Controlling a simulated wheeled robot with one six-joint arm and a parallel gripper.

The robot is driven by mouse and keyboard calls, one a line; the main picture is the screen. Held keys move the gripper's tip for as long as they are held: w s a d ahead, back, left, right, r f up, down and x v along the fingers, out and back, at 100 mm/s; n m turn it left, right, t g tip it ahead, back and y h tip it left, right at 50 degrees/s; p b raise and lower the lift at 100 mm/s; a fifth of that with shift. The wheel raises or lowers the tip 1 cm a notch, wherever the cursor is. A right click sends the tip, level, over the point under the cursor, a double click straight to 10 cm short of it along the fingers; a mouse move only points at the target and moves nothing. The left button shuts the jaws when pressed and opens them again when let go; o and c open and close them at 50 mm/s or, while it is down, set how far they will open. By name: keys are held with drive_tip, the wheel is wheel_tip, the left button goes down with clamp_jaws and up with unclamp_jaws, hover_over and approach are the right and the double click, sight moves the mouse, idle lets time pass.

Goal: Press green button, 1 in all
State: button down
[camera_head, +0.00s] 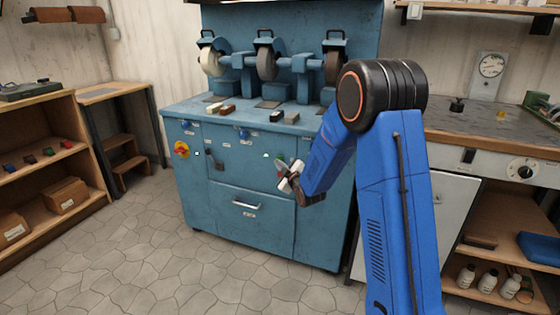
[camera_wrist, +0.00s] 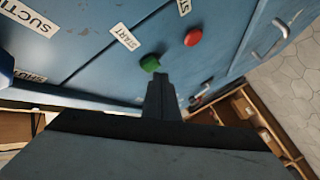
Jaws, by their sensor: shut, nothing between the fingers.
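The green button (camera_wrist: 150,63) is on the blue cabinet front in the wrist view, beside a label reading START. In the head view a bit of the green button (camera_head: 280,158) shows just above my gripper. My gripper (camera_head: 283,177) is shut and empty in front of the cabinet's upper panel. In the wrist view my gripper's fingertips (camera_wrist: 158,78) are just below the green button and partly overlap its lower edge. I cannot tell whether they touch it. A red button (camera_wrist: 193,37) sits to the right of the green one in the wrist view.
The blue grinder cabinet (camera_head: 225,209) carries several grinding wheels, a red-yellow switch (camera_head: 182,149) and a drawer handle (camera_head: 246,205). A workbench (camera_head: 480,125) stands right, shelves (camera_head: 35,155) left. The stone floor (camera_head: 150,255) in front is clear.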

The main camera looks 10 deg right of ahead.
drive_tip(key=shift+s+a, duration=0.25)
drive_tip(key=shift+s+a, duration=0.7)
drive_tip(key=shift+s, duration=0.3)
drive_tip(key=shift+s+a, duration=0.65)
drive_tip(key=shift+s, duration=0.3)
drive_tip(key=shift+r, duration=0.1)
